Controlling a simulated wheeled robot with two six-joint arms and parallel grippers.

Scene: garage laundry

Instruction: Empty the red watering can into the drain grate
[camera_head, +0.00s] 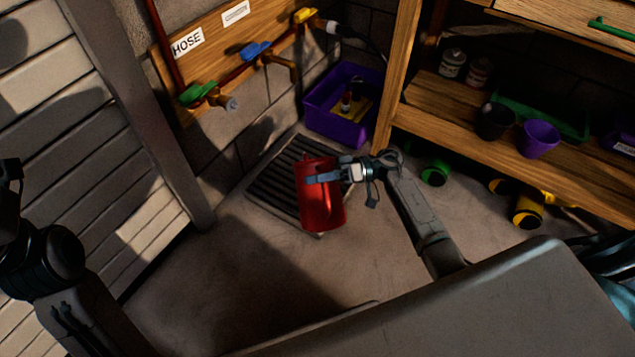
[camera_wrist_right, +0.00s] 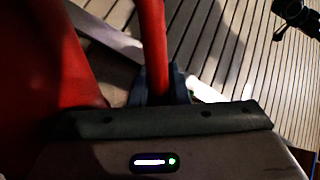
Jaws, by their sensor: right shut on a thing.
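The red watering can (camera_head: 318,205) is in front of the right part of the dark slatted drain grate (camera_head: 268,185) in the head view. It looks roughly upright; its height above the floor is hard to judge. My right gripper (camera_head: 328,176) is shut on the can's handle. In the right wrist view, the red handle (camera_wrist_right: 154,45) passes between the fingers (camera_wrist_right: 160,85), with the can's body (camera_wrist_right: 60,65) on the left. No water shows, and the can's inside is hidden. Part of my left arm is at the head view's left edge; its fingers are unclear.
A hose board (camera_head: 225,45) with colored taps hangs on the wall behind the grate. A purple bin (camera_head: 345,125) stands beyond it. A wooden shelf (camera_head: 480,125) with pots is at right. Bare floor (camera_head: 210,270) lies in front of the grate.

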